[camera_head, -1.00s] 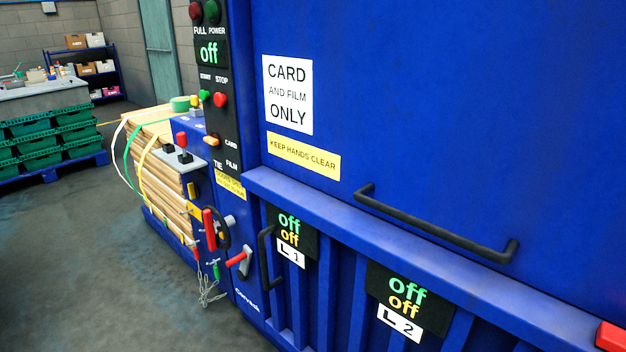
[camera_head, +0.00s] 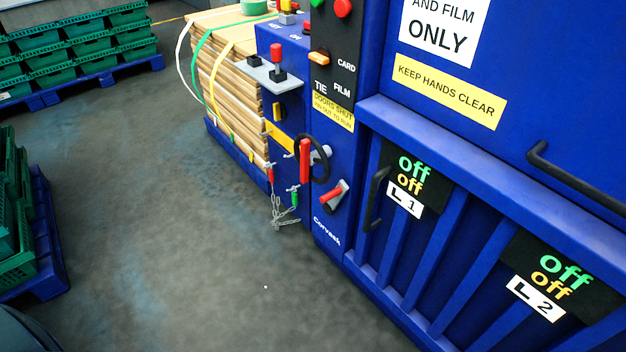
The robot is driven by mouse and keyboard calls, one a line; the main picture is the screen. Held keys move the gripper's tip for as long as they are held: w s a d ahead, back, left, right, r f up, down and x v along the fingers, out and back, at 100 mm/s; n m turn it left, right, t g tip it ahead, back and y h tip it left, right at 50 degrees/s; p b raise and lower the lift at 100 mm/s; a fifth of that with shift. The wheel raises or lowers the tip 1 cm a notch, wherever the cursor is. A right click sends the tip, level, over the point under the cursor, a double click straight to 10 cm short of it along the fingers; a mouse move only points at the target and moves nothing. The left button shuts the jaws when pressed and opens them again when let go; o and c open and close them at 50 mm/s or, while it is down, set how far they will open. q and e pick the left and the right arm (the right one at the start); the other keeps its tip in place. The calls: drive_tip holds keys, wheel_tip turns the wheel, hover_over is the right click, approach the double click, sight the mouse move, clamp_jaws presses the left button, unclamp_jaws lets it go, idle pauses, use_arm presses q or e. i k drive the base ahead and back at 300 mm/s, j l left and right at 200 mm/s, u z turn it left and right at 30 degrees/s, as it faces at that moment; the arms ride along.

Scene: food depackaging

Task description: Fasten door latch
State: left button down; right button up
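The blue baler's lower ribbed door (camera_head: 407,262) stands at the right, with a black vertical handle (camera_head: 375,198) at its left edge. On the narrow side panel left of it are a red-gripped lever (camera_head: 305,160) by a black handwheel (camera_head: 323,149) and a second, tilted red-handled latch lever (camera_head: 332,196). I cannot tell which of these is the door latch or whether it is fastened. A red and a green pin hang on chains (camera_head: 277,208) beside them. Neither of my grippers is in view.
A strapped cardboard bale (camera_head: 228,88) lies behind the baler on a blue pallet. Green crates on blue pallets (camera_head: 85,77) stand at the back left, and more crates (camera_head: 14,215) at the near left. The grey floor (camera_head: 210,250) between is clear.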

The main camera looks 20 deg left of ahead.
sight(331, 201)
drive_tip(key=i+j, duration=0.15)
drive_tip(key=j, duration=0.3)
drive_tip(key=i+j, duration=0.1)
drive_tip(key=j, duration=0.35)
drive_tip(key=i+j, duration=0.15)
drive_tip(key=j, duration=0.3)
drive_tip(key=l+z, duration=0.05)
